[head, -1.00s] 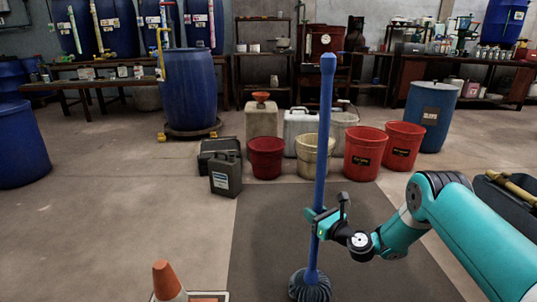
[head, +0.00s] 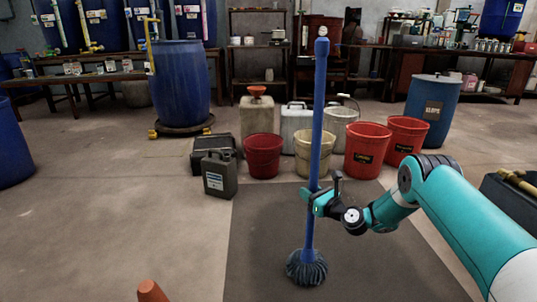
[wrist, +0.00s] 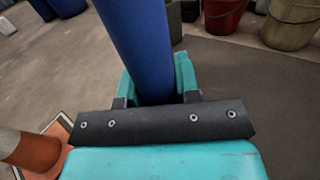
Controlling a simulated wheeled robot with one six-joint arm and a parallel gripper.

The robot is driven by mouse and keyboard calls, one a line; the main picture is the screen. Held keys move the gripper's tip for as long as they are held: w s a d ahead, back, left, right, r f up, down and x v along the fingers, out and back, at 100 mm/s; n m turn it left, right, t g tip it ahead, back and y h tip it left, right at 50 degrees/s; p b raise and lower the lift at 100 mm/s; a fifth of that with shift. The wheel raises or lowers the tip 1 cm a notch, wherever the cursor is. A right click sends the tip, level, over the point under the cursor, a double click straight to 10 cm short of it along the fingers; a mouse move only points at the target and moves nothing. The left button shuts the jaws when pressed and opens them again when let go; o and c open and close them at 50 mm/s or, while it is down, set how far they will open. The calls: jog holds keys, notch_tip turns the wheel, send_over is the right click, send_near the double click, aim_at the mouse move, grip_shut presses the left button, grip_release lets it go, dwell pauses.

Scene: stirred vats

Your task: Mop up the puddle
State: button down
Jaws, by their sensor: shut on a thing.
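A mop with a long blue handle (head: 317,130) and a grey-blue stringy head (head: 307,268) stands almost upright, leaning slightly right at the top. My gripper (head: 318,203) is shut around the lower half of the handle. In the wrist view the thick blue handle (wrist: 138,45) rises between my teal fingers (wrist: 158,88). The mop head appears at floor level over a dark grey mat-like area (head: 255,235); I cannot tell how firmly it touches. I cannot make out a distinct puddle in either view.
Red buckets (head: 368,150), a cream bucket (head: 314,155) and a dark jerrycan (head: 220,175) stand beyond the dark area. An orange cone (head: 151,292) is near left. A black bin (head: 512,205) is at right. Bare floor (head: 110,210) is open at left.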

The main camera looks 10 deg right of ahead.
aim_at(311, 168)
jog(key=r+p, duration=0.4)
jog(key=r, duration=0.1)
jog(key=r+p, duration=0.2)
jog(key=r, duration=0.1)
jog(key=shift+w+r, duration=0.15)
jog(key=shift+w, duration=0.2)
jog(key=shift+r, duration=0.1)
